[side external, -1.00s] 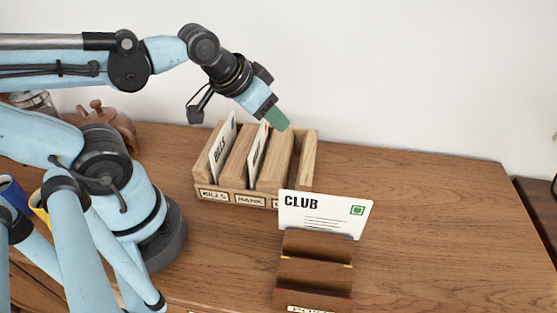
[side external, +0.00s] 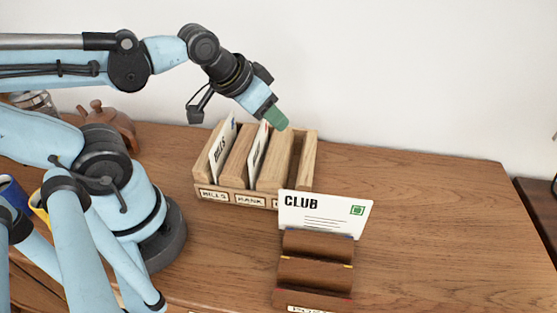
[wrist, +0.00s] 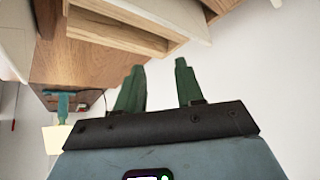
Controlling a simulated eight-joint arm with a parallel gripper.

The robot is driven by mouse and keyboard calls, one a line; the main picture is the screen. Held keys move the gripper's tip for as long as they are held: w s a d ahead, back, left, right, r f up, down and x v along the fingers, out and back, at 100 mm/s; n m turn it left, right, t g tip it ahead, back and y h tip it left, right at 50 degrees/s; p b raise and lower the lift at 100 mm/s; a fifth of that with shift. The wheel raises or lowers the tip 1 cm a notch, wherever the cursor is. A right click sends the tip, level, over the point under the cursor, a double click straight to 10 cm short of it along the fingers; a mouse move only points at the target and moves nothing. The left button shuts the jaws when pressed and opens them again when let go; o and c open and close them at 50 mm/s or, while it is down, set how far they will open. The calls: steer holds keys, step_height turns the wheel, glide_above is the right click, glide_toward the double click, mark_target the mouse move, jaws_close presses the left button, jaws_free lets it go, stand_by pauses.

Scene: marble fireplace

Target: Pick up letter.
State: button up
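A white letter marked CLUB (side external: 325,212) with a green stamp stands upright in the top of a dark stepped wooden holder (side external: 315,272). In the side view, a white BILLS letter (side external: 222,146) and a BANK letter (side external: 259,152) lean in separate slots of a light wooden sorter (side external: 228,196). My gripper (side external: 277,118) is above the sorter's back, up and left of the CLUB letter and apart from it. In the wrist view, its two green fingers (wrist: 160,70) are parted with nothing between them. Part of the wooden sorter (wrist: 125,38) shows above them.
The sorter's right-hand label is partly hidden behind the CLUB letter. A brown teapot (side external: 108,125) and a glass jar (side external: 35,102) stand at the back left. A blue mug (side external: 14,190) is at the left edge. The wooden top (side external: 440,220) is clear on the right.

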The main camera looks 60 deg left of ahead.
steer(key=s+d+r+m+g+h, duration=0.25)
steer(key=d+m, duration=0.25)
steer(key=d, duration=0.4)
steer(key=m+g, duration=0.2)
steer(key=m, duration=0.2)
glide_toward(323, 196)
steer(key=shift+t+h, duration=0.25)
steer(key=shift+h, duration=0.1)
steer(key=shift+a+x, duration=0.2)
steer(key=shift+x, duration=5.05)
steer(key=shift+f, duration=0.3)
steer(key=shift+s, duration=0.1)
jaws_close()
